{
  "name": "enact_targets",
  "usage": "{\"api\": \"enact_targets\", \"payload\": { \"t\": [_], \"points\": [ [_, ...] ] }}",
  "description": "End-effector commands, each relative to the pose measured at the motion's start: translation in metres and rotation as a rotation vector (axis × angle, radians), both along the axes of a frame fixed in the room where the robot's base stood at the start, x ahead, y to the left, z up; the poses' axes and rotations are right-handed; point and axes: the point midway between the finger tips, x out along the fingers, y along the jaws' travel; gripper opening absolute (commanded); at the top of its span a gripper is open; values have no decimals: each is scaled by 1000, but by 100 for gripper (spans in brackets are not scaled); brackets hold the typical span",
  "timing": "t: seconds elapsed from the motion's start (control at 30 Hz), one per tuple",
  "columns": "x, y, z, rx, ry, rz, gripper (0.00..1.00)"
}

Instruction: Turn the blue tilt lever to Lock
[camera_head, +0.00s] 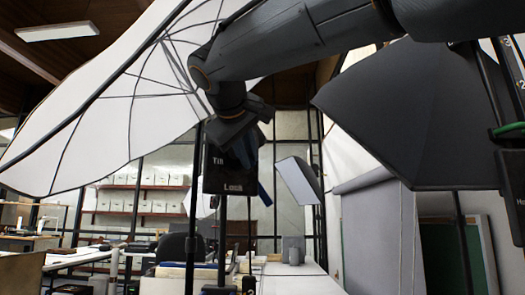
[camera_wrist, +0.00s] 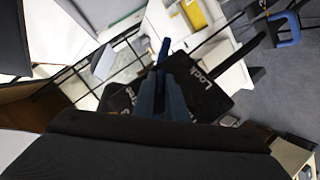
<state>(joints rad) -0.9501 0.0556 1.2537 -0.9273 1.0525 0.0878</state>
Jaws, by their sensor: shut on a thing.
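A black plate (camera_head: 224,180) with white lettering, "Lock" at its lower edge and a partly hidden "Tilt" higher up, hangs on a stand in the middle of the head view. In the wrist view the plate (camera_wrist: 205,88) shows "Lock" on the right and partly covered lettering on the left. The blue tilt lever (camera_wrist: 164,52) points up between these words. It also shows as a thin blue strip at the plate's right edge in the head view (camera_head: 265,192). My gripper (camera_wrist: 163,95) is shut on the lever; its fingers hide the lever's lower part.
A white umbrella (camera_head: 100,110) fills the left and a dark softbox (camera_head: 410,120) the right, both close to my arm. A long white table (camera_head: 300,283) stands below and beyond.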

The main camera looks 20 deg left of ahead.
Motion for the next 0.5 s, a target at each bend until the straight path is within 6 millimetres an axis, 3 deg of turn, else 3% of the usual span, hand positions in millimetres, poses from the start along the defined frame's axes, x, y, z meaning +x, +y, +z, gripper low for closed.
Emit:
{"api": "enact_targets", "payload": {
  "t": [0.5],
  "points": [
    [0,1,-2,38,41,0,0]
  ]
}}
